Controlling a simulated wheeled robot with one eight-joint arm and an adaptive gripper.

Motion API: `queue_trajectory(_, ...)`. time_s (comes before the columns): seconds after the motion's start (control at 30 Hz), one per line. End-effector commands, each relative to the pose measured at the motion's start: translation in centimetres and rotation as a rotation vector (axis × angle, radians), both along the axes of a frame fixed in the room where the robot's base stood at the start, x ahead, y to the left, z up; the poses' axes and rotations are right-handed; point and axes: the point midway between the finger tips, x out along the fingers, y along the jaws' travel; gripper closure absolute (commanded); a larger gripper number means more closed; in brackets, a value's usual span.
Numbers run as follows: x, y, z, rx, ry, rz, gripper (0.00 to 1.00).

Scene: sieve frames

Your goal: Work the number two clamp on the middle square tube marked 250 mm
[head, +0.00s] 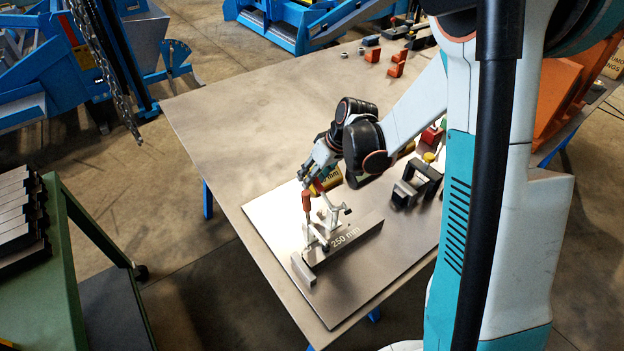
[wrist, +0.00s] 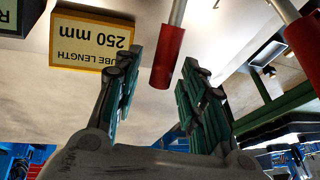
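A grey square tube marked 250 mm (head: 352,238) lies on the light fixture plate (head: 355,292) in the head view. Metal toggle clamps with red handles stand at its left end; one red handle (head: 307,201) points up. My gripper (head: 312,177) is just above the handles, partly hidden by its own wrist. In the wrist view my gripper (wrist: 160,62) is open, with a red handle (wrist: 167,58) between its fingers and no clear contact. A second red handle (wrist: 301,42) is at the right edge. I cannot read any clamp number.
A yellow sign reading "TUBE LENGTH 250 mm" (wrist: 92,42) is close to one finger in the wrist view. A black fixture (head: 414,186) stands right of my gripper. Orange-red blocks (head: 396,66) lie at the table's back. The table's left part (head: 225,120) is clear.

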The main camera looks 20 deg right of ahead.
Motion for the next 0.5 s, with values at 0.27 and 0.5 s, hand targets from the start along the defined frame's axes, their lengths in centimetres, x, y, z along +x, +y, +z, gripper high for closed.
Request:
queue_trajectory(0.27,0.27,0.28,-0.88,0.000,0.000,0.000,0.62)
queue_trajectory(0.5,0.26,0.27,-0.84,0.000,0.000,0.000,0.80)
